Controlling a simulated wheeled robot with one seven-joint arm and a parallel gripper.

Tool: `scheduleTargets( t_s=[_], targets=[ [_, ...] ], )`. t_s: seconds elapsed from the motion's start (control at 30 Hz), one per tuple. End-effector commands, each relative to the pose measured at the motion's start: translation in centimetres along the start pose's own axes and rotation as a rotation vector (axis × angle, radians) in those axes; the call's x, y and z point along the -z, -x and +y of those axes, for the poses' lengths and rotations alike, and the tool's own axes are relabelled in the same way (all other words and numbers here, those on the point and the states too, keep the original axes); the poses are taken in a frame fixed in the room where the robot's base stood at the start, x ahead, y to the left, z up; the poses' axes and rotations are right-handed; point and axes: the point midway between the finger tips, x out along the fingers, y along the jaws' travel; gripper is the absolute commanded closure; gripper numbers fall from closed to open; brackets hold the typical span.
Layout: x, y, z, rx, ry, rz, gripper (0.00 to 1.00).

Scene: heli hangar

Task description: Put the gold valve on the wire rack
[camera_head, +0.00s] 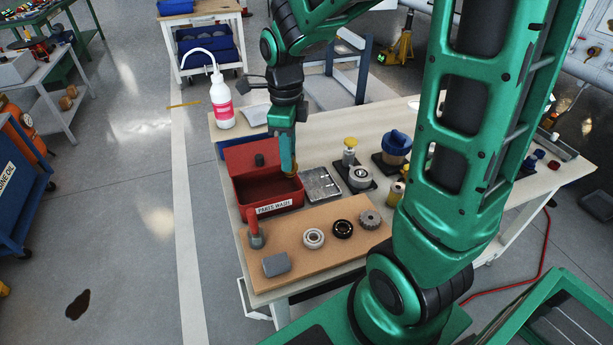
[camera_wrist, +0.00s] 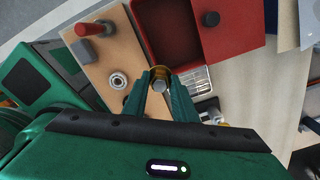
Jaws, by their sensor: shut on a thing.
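My gripper (camera_head: 288,160) points down over the bench, at the right side of the red parts-wash box. It is shut on the gold valve, which shows as a small gold bit below the fingers (camera_head: 293,177). In the wrist view the gold valve (camera_wrist: 159,84) sits between the two green fingertips (camera_wrist: 161,79), with a grey hex end towards the camera. The wire rack (camera_head: 320,184) is a silver grid tray lying just right of the red box. It also shows in the wrist view (camera_wrist: 196,80), right of the held valve and partly hidden by a finger. The valve appears above the bench, apart from the rack.
The red parts-wash box (camera_head: 270,192) stands open left of the rack. A brown board (camera_head: 318,238) with bearings and a gear lies in front. A grey bearing part (camera_head: 360,177) and a yellow-topped part (camera_head: 349,151) stand right of the rack. A white bottle (camera_head: 222,104) is at the back left.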

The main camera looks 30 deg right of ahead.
Motion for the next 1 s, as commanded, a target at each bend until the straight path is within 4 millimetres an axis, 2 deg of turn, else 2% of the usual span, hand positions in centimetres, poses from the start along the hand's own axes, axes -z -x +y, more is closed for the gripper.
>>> scheduleTargets(
  t_s=[0.17,0.5,0.6,0.83,1.0],
  targets=[
    [1.7,-1.5,-2.0,-0.003,-0.006,0.002,0.95],
    [5.1,-5.5,-7.7,-0.001,-0.005,0.002,0.95],
    [5.8,-6.3,-8.8,-0.001,-0.004,0.002,0.95],
    [6.4,-7.4,-9.7,-0.001,-0.001,0.001,0.95],
    [6.3,-9.8,-9.7,-0.002,-0.001,0.002,0.95]
  ],
)
